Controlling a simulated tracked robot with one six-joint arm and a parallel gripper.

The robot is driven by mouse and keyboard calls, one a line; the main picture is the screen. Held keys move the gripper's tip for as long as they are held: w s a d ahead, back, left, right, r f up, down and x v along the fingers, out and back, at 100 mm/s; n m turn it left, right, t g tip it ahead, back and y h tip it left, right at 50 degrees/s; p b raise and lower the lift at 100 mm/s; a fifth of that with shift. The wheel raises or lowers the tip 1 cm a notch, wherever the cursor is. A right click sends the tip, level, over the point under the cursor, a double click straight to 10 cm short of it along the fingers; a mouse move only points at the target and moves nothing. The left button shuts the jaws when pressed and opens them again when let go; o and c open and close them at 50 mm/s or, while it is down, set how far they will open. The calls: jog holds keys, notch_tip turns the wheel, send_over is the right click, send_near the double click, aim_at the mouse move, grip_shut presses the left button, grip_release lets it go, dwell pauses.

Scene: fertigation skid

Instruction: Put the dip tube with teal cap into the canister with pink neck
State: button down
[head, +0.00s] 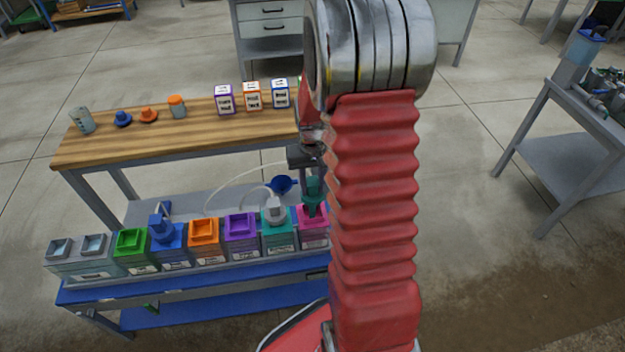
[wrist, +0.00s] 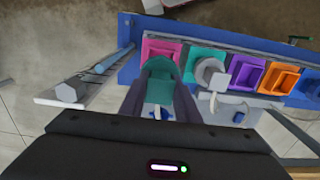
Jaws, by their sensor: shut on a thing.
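My gripper (head: 308,168) is shut on the teal cap (head: 314,190) of the dip tube. In the wrist view the teal cap (wrist: 161,88) sits between the two dark fingers of my gripper (wrist: 162,108). The canister with pink neck (head: 314,222) is at the right end of the row, and the cap is over it in the head view. In the wrist view the pink neck (wrist: 150,48) shows beyond the cap, partly covered by it. The tube below the cap is hidden, so I cannot tell whether its tip is inside the neck.
Beside it stands a teal canister (head: 278,240) with a grey-white dip tube cap (head: 274,210) and hose. Purple (head: 240,227), orange (head: 204,231), blue (head: 166,240) and green (head: 131,241) necks follow leftward. A blue funnel (head: 283,184) and a wooden bench (head: 180,135) are behind.

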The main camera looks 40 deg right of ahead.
aim_at(312, 198)
jog(key=shift+f, duration=3.3)
jog(key=c, duration=1.3)
grip_release()
jog(key=shift+o, duration=0.2)
notch_tip(312, 198, up, 14)
jog(key=shift+f, duration=0.15)
